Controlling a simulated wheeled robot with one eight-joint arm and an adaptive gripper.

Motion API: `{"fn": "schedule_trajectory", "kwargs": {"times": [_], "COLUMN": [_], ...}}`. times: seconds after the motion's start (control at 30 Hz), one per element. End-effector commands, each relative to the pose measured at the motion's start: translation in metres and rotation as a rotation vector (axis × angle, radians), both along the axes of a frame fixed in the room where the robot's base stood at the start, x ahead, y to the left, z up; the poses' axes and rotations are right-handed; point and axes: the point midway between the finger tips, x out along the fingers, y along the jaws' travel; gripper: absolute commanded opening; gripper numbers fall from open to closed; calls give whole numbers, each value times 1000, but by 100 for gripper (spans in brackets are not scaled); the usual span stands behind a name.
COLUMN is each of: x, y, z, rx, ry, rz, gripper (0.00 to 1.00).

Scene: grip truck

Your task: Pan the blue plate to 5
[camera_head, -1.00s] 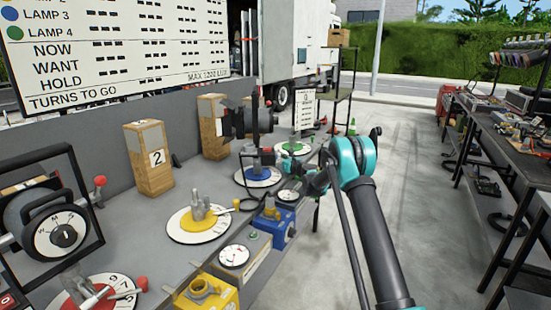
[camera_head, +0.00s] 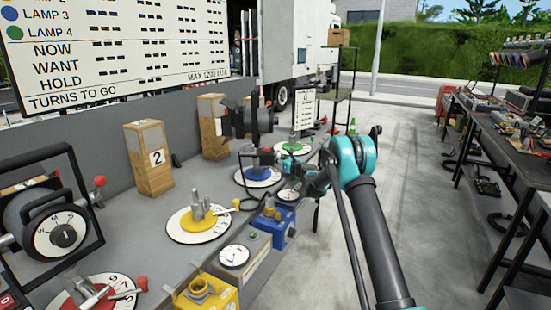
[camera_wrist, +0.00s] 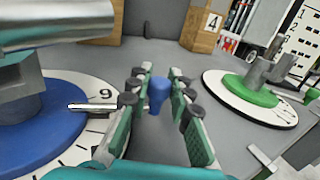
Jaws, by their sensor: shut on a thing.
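The blue plate (camera_wrist: 40,125) is at the left of the wrist view, with a white numbered dial around it and a white pointer (camera_wrist: 92,106) beside the 9. The lamp's grey metal mount on it is partly cut off. A blue knob (camera_wrist: 158,92) stands between the fingers of my gripper (camera_wrist: 161,80), which is shut on it. The head view shows the blue plate (camera_head: 258,174) beyond the yellow one, with my gripper (camera_head: 312,181) at its right. The knob cannot be made out there.
A green plate (camera_wrist: 250,93) is to the right, with a wooden block marked 4 (camera_wrist: 203,30) behind. A yellow plate (camera_head: 197,222), a blue box (camera_head: 272,228) and a yellow box (camera_head: 207,296) are nearer on the bench. A sign board (camera_head: 115,45) stands behind.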

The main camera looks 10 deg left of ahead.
Motion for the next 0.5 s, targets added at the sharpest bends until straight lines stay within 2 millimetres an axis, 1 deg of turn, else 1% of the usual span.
{"fn": "schedule_trajectory", "kwargs": {"times": [0.27, 0.5], "x": [-9, -20], "y": [-10, -22], "z": [0, 0], "rx": [1, 1], "ry": [-1, -1], "rz": [-95, -214], "gripper": [0, 0]}}
